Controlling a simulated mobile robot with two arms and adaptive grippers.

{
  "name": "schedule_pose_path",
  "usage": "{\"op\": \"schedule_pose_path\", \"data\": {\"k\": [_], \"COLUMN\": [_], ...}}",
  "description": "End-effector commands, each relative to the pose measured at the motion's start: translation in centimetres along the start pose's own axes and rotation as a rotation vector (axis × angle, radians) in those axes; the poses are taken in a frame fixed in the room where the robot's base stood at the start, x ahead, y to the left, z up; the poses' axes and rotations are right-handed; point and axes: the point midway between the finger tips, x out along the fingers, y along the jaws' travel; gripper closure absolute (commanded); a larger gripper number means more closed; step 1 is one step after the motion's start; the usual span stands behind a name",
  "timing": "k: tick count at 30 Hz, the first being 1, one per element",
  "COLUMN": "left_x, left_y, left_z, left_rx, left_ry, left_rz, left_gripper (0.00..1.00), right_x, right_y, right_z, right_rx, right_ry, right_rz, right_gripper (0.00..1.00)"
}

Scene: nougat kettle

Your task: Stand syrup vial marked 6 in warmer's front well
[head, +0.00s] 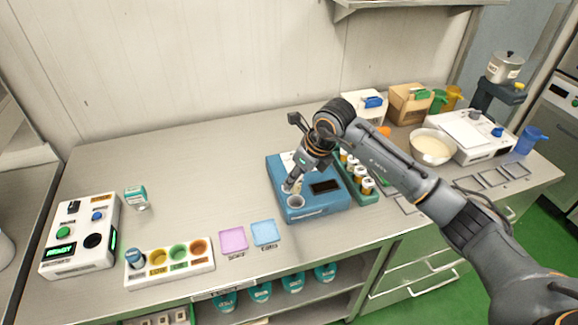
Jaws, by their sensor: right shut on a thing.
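The warmer (325,207) is a blue box with a dark panel on top, in the middle of the counter. A round grey well (296,202) shows at its front left. My right gripper (291,184) points down over the left part of the warmer, just behind that well. It is shut on a small pale thing, probably a syrup vial; the gripper mostly hides it, and no number can be read. I cannot tell if it touches the warmer. Several amber vials with white caps (367,183) stand in a green rack (369,198) right of the warmer. My left gripper is not in view.
A pink tray (233,240) and a blue tray (265,233) lie left of the warmer. A white block with coloured cups (170,264) is further left. A bowl (432,147) and a white appliance (478,136) stand right. The back left counter is clear.

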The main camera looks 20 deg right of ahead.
Motion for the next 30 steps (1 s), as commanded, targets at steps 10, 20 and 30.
{"op": "schedule_pose_path", "data": {"k": [10, 20, 30], "left_x": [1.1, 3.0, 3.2], "left_y": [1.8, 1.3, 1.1], "left_z": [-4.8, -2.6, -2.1], "left_rx": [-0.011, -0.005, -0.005], "left_ry": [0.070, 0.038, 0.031], "left_rz": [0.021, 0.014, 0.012], "left_gripper": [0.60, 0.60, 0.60], "right_x": [1.9, 4.9, 5.3], "right_y": [0.0, -0.1, -0.1], "right_z": [-0.9, -2.2, -2.3], "right_rx": [-0.002, -0.001, -0.002], "right_ry": [0.000, 0.001, -0.001], "right_rz": [0.002, 0.001, 0.001], "right_gripper": [1.00, 1.00, 1.00]}}
